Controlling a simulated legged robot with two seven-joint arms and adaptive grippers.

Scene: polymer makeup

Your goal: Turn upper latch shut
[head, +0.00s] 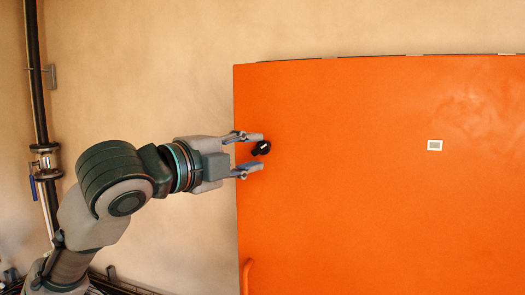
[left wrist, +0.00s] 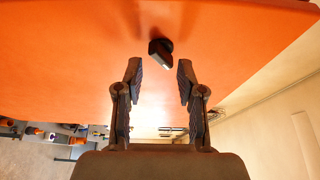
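The upper latch (head: 261,148) is a small black knob near the upper left edge of a large orange door (head: 360,180). In the left wrist view the latch (left wrist: 160,52) sits just beyond the fingertips, roughly between their lines. My left gripper (head: 253,154) is open, with one finger above the latch's level and one below it in the head view. In the left wrist view the left gripper (left wrist: 157,72) shows its two fingers spread and empty. Whether a finger touches the latch I cannot tell. My right gripper is in neither view.
A curved orange handle (head: 247,275) stands at the door's lower left edge. A small white panel (head: 435,145) is on the door at right. A dark vertical pipe (head: 37,100) with a valve runs along the beige wall at left. The wall between is clear.

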